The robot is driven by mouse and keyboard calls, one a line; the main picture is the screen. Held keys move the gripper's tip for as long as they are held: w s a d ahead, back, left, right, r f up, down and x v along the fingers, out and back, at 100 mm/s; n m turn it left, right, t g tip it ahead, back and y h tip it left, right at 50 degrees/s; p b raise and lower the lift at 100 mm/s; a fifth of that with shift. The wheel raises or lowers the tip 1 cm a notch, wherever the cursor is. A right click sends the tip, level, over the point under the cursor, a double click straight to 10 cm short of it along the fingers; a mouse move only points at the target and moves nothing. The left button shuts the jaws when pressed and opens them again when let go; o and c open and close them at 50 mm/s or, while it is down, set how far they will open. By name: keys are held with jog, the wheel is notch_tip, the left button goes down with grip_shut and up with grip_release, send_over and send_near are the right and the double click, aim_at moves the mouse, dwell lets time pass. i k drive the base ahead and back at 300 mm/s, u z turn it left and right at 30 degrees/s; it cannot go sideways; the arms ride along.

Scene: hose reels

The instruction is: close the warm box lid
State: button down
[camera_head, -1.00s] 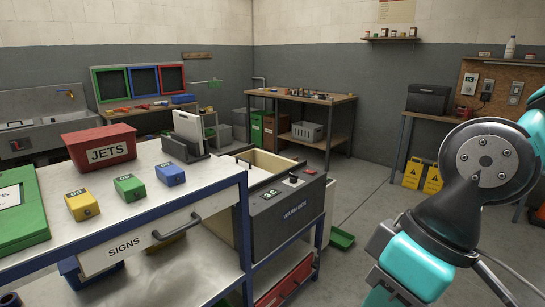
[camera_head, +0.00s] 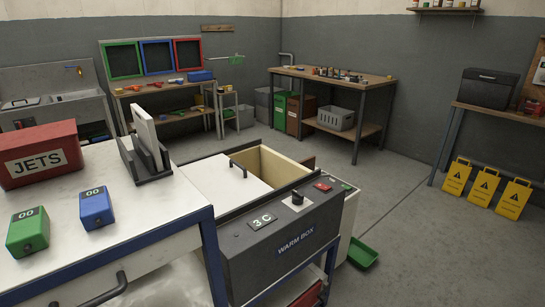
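The warm box (camera_head: 283,245) is a dark grey box with "WARM BOX" lettering on its front, in the middle of the head view beside the white bench. Its white lid (camera_head: 215,188) is a flat panel with a dark upright handle (camera_head: 238,168) near its right edge. The lid lies over the left part of the box top. To its right the box is open, showing a pale wooden inner wall (camera_head: 273,163). The box's floor and contents are hidden. My gripper is not in view.
The white bench (camera_head: 90,262) at left holds a red JETS box (camera_head: 40,155), a green block (camera_head: 28,232), a blue block (camera_head: 96,208) and a grey holder (camera_head: 146,160). A green tray (camera_head: 362,252) lies right of the warm box.

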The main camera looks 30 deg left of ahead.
aim_at(227, 184)
jog(key=z, duration=0.05)
jog(key=i, duration=0.8)
jog(key=u, duration=0.55)
jog(key=i, duration=0.6)
jog(key=u, duration=1.25)
jog(key=i, duration=0.55)
jog(key=u, duration=0.5)
